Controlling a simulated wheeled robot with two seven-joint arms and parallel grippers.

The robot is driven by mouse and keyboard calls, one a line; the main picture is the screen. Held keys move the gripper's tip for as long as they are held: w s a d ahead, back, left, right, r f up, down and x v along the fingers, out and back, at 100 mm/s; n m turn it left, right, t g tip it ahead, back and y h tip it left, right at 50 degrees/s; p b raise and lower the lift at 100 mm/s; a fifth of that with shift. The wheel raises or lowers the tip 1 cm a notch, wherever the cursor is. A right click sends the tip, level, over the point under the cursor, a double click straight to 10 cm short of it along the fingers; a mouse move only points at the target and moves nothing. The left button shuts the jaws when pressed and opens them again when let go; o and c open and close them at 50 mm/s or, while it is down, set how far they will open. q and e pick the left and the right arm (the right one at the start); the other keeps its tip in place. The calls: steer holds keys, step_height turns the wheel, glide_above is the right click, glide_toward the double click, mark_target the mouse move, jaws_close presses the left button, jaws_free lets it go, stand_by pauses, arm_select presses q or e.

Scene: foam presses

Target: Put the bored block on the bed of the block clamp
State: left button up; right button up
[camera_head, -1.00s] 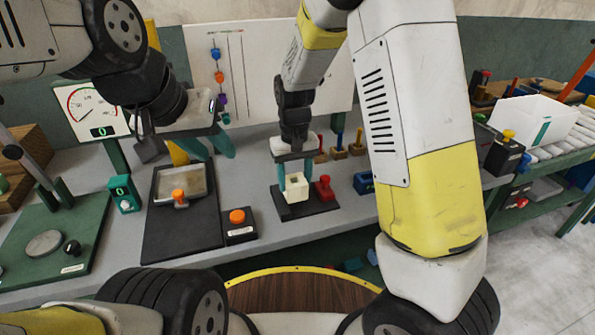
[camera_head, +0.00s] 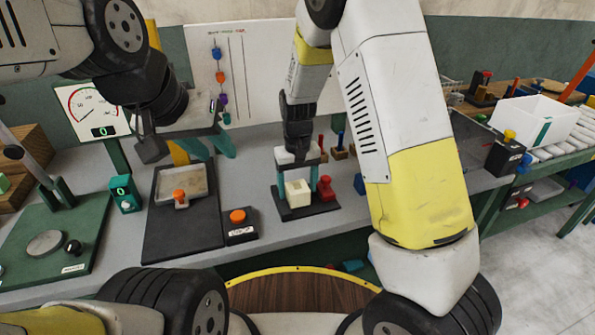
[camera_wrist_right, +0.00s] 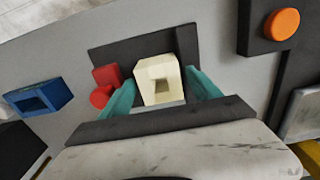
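The bored block (camera_head: 298,193) is cream with a square hole. It appears to rest on the black bed of the block clamp (camera_head: 318,208), beside the clamp's red part (camera_head: 325,188). My right gripper (camera_head: 298,183) is over the block, its teal fingers on either side and spread wider than the block. The right wrist view also shows the block (camera_wrist_right: 160,80) between the fingers, with the red part (camera_wrist_right: 105,85) and the dark clamp base (camera_wrist_right: 120,55). Exact contact under the block is hidden. My left gripper (camera_head: 208,149) is open and empty above the bench, further left.
A black plate with a metal tray (camera_head: 182,185) and an orange-button box (camera_head: 239,227) stand left of the clamp. A blue open piece (camera_wrist_right: 40,97) lies beside the clamp. A white bin (camera_head: 535,120) is at the right. A gauge (camera_head: 95,110) stands at the left.

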steer(key=shift+r, duration=0.15)
step_height(320, 180, up, 12)
steer(key=s+d+r+m+t+y, duration=0.1)
steer(key=s+d+r+t, duration=0.2)
steer(key=s+d+r, duration=0.3)
steer(key=s+d+r+m+t+y, duration=0.1)
steer(key=s+d+r, duration=0.5)
steer(key=s, duration=0.7)
steer(key=shift+s+d+r+m+t, duration=0.35)
steer(key=shift+d+m+t, duration=0.15)
steer(key=shift+d+t, duration=0.6)
steer(key=shift+c, duration=0.2)
